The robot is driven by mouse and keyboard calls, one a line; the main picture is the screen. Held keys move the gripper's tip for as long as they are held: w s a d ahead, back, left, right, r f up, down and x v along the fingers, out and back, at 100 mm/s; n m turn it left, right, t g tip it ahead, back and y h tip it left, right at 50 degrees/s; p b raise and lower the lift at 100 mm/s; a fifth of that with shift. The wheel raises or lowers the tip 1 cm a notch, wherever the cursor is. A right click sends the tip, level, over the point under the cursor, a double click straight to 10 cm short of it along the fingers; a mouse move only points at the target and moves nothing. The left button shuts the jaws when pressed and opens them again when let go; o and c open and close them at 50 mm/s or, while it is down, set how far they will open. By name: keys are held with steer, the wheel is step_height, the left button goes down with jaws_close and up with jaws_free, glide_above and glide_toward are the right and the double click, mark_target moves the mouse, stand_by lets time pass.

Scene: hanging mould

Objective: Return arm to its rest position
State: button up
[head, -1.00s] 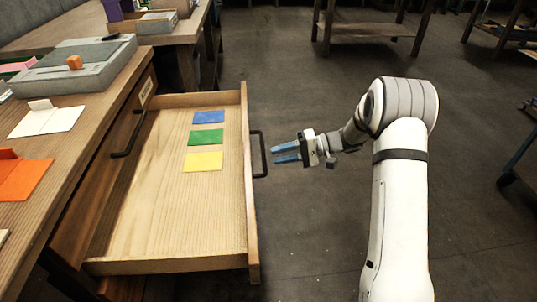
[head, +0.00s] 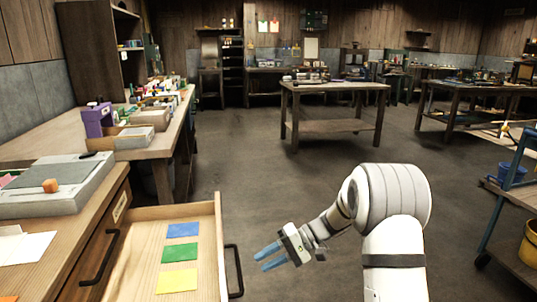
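My gripper (head: 269,256) is in the lower middle of the head view, at the end of my white and grey arm. Its two blue fingers are apart with nothing between them, and they point left. It sits just right of the open drawer (head: 211,234) and its dark handle (head: 234,270), with a small gap that I cannot judge exactly. Inside the drawer lie a blue card (head: 183,230), a green card (head: 179,252) and a yellow card (head: 177,280).
A grey mould block (head: 52,185) with an orange piece (head: 50,186) stands on the wooden bench at left. A work table (head: 334,88) stands farther back. A blue-framed cart (head: 510,200) is at right. The floor between is clear.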

steer(key=s+d+r+t+h+p, duration=0.2)
steer(key=s+d+r+h+p, duration=0.2)
steer(key=s+r+p, duration=0.4)
steer(key=s+d+r+m+t+h+p, duration=0.1)
steer(key=s+d+r+h+p, duration=0.3)
steer(key=r, duration=1.1)
steer(key=s+d+r+m+t+h+p, duration=0.1)
steer(key=s+d+r+t+h+p, duration=0.2)
steer(key=s+d+r+p, duration=0.4)
steer(key=s+r+h+p, duration=0.1)
steer(key=s+r+p, duration=0.3)
steer(key=s+p, duration=0.1)
steer(key=shift+s+d+r+h, duration=0.15)
steer(key=shift+s+h, duration=0.15)
steer(key=shift+s, duration=0.1)
